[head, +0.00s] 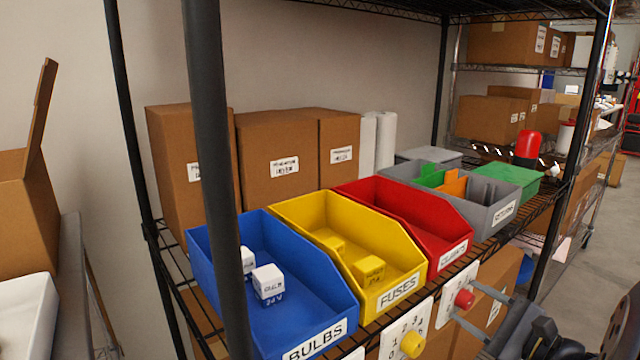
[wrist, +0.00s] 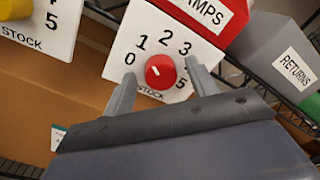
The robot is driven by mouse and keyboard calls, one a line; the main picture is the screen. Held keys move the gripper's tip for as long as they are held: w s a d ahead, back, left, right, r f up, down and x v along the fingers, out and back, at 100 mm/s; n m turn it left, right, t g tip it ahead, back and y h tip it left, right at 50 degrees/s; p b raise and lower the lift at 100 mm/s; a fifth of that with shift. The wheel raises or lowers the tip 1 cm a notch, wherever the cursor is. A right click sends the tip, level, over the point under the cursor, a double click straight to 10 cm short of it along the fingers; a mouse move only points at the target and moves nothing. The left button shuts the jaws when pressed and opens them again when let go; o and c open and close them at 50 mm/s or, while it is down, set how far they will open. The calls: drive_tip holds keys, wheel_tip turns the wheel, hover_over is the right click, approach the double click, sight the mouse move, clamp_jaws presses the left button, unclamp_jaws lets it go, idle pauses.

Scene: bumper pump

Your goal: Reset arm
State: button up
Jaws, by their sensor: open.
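My gripper (wrist: 160,72) is open and empty. Its two fingers point at a white stock dial panel (wrist: 140,30) with a red knob (wrist: 160,72). The fingertips lie left and right of the knob, with gaps, and I cannot tell how deep they reach. Numbers 0, 1, 2, 3 and 5 show around the knob; the right finger hides the place between 3 and 5. In the head view, my gripper (head: 468,302) is at the lower right, in front of the red knob (head: 464,299) below the red bin (head: 415,215).
A wire shelf holds a blue BULBS bin (head: 325,300), a yellow FUSES bin (head: 385,295), a grey RETURNS bin (head: 485,220) and cardboard boxes (head: 275,160). A yellow knob (head: 412,345) sits left of the red one. A black shelf post (head: 210,130) stands in front. Floor is open at right.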

idle(0.3)
drive_tip(key=p+v, duration=0.3)
drive_tip(key=v, duration=0.8)
drive_tip(key=b+x, duration=0.1)
drive_tip(key=x, duration=0.4)
drive_tip(key=b+x, duration=0.1)
drive_tip(key=x, duration=0.5)
drive_tip(key=shift+r, duration=0.25)
drive_tip(key=m+p, duration=0.3)
drive_tip(key=m, duration=0.1)
drive_tip(key=m+p, duration=0.3)
drive_tip(key=shift+r+m+p, duration=0.1)
drive_tip(key=shift+m+p, duration=0.3)
drive_tip(key=p+v, duration=0.1)
drive_tip(key=v, duration=1)
drive_tip(key=shift+p, duration=0.3)
drive_tip(key=shift+a, duration=0.15)
